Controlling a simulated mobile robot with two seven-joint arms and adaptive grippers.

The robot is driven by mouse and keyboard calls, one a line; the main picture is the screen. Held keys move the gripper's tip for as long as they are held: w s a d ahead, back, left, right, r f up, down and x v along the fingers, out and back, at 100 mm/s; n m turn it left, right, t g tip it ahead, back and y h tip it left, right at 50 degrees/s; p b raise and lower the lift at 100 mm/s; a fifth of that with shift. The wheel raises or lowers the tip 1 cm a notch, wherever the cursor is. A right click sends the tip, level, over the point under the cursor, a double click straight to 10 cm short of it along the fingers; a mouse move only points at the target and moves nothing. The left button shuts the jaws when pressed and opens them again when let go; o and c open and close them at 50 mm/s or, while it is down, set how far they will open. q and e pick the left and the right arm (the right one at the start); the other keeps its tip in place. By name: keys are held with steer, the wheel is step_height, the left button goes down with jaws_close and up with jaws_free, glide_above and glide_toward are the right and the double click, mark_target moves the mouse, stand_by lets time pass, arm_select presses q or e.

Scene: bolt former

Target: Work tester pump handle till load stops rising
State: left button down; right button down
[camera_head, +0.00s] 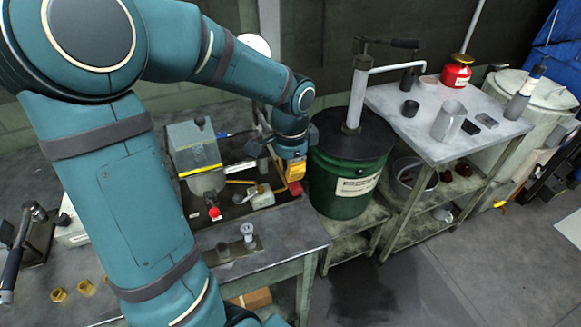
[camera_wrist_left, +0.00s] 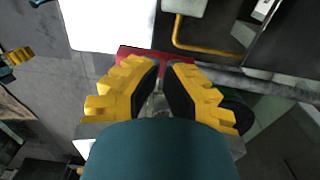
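My left gripper (camera_head: 292,172) has yellow fingers and is over the right end of the bench equipment, beside the green drum. A red piece (camera_head: 296,187) shows just below its fingers. In the left wrist view the two yellow fingers (camera_wrist_left: 166,66) are close together with a narrow gap at the tips. The red piece (camera_wrist_left: 128,54) lies across behind the fingertips; I cannot tell whether it is gripped. A yellow bent rod (camera_wrist_left: 188,44) is just beyond. I cannot clearly identify the pump handle. My right gripper is not in view.
The green drum (camera_head: 336,190) with an upright pump stands close on the right. A red knob (camera_head: 214,212) and a small metal post (camera_head: 248,232) are near the bench front. A grey side table (camera_head: 415,128) holds a red can (camera_head: 457,74). My left arm hides much of the bench.

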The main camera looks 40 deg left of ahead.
arm_select(q)
step_height(320, 180, up, 8)
steer(key=p, duration=0.7)
step_height(320, 180, up, 4)
steer(key=p, duration=0.3)
steer(key=shift+r+p, duration=0.2)
steer(key=shift+p, duration=0.2)
steer(key=shift+f, duration=0.1)
stand_by(0.5)
